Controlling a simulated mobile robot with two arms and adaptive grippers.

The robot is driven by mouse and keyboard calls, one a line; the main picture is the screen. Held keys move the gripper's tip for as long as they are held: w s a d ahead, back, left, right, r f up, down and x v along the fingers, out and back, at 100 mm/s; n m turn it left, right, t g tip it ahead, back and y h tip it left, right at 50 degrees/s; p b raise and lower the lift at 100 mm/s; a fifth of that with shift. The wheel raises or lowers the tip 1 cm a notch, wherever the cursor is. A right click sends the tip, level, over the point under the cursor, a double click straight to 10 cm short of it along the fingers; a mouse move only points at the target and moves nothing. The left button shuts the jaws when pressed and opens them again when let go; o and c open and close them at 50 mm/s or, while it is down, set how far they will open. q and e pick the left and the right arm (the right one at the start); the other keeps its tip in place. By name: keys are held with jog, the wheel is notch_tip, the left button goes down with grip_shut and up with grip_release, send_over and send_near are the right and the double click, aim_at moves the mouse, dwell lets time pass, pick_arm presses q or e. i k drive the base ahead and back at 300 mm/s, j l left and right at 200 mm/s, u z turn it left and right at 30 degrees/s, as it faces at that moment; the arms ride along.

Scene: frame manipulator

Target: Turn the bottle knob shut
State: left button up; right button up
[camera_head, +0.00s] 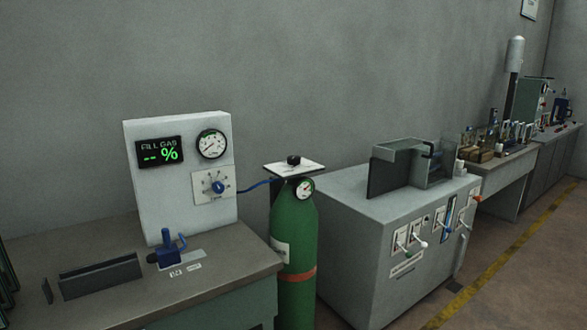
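A green gas bottle (294,228) with a red-orange band stands upright in the middle, between a bench and a grey cabinet. A white square plate (283,170) sits on its top, and a small black knob (293,160) is on that plate. A round gauge (305,188) is at the bottle's neck. A blue hose (256,184) runs from the bottle to the panel (181,127) on the left, which has a dial with a blue knob (218,187). Neither of my grippers is in view.
The left bench (218,283) carries a blue clamp-like fixture (170,250) and a dark slotted block (100,275). The grey cabinet (350,242) to the right has a metal box (405,168) on top and levers on its front. Open floor (520,262) lies at the right.

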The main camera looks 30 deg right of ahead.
aim_at(294, 160)
jog(key=i+l, duration=0.1)
jog(key=l, duration=0.25)
jog(key=i+l, duration=0.15)
jog(key=l, duration=0.2)
jog(key=i+l, duration=0.1)
jog(key=l, duration=0.2)
jog(key=i+l, duration=0.1)
jog(key=l, duration=0.25)
jog(key=i+l, duration=0.1)
jog(key=l, duration=0.25)
